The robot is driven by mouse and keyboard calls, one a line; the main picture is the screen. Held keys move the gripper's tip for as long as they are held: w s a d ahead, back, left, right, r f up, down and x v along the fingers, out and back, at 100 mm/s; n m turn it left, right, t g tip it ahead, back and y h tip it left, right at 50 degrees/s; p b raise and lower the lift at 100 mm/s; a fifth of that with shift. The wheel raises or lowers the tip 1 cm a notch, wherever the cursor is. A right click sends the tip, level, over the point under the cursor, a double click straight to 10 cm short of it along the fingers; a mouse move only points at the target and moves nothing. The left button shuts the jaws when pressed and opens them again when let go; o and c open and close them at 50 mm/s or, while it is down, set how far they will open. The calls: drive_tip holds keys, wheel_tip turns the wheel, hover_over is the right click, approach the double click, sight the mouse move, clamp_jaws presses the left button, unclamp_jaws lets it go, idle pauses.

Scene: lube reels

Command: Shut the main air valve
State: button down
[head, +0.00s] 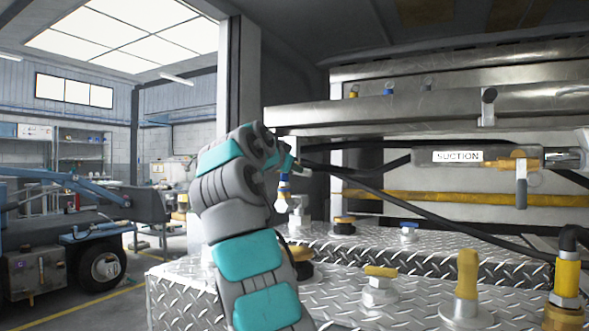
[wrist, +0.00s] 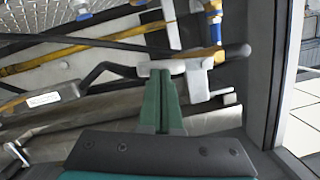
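My gripper (wrist: 160,80) shows in the wrist view as two green fingers pressed together, with no gap visible between them. Their tips overlap a pale grey bracket-like piece (wrist: 193,66); I cannot tell whether they touch it. Beside this piece is a brass and blue fitting (wrist: 214,30), which may be the main air valve; no label for it can be read. My arm hides part of that area.
A suction handle with a yellow valve (head: 519,164) hangs at right. Black hoses (head: 400,202) cross the middle. Yellow-capped fittings (head: 380,272) stand on the diamond-plate deck (head: 420,294). A steel shelf (head: 400,110) runs above. The open bay floor lies to the left.

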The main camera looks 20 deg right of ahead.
drive_tip(key=shift+f+m+b, duration=0.6)
drive_tip(key=shift+m+b, duration=0.1)
drive_tip(key=shift+m, duration=0.2)
idle(0.6)
drive_tip(key=shift+w+a+f+m+t+b, duration=0.1)
drive_tip(key=shift+w+f+m+t+b, duration=0.15)
drive_tip(key=shift+f+m, duration=0.2)
drive_tip(key=shift+f+m+t+b, duration=0.15)
drive_tip(key=shift+f+m+b, duration=0.2)
drive_tip(key=shift+f, duration=0.05)
drive_tip(key=shift+w+a+f+b, duration=0.2)
drive_tip(key=shift+w+f+b, duration=0.05)
drive_tip(key=shift+f, duration=0.25)
drive_tip(key=shift+w+a+f+b, duration=0.2)
drive_tip(key=shift+w+f+b, duration=0.05)
drive_tip(key=shift+f, duration=0.2)
drive_tip(key=shift+w+a+f, duration=0.8)
drive_tip(key=shift+w+f, duration=0.05)
drive_tip(key=shift+w, duration=0.25)
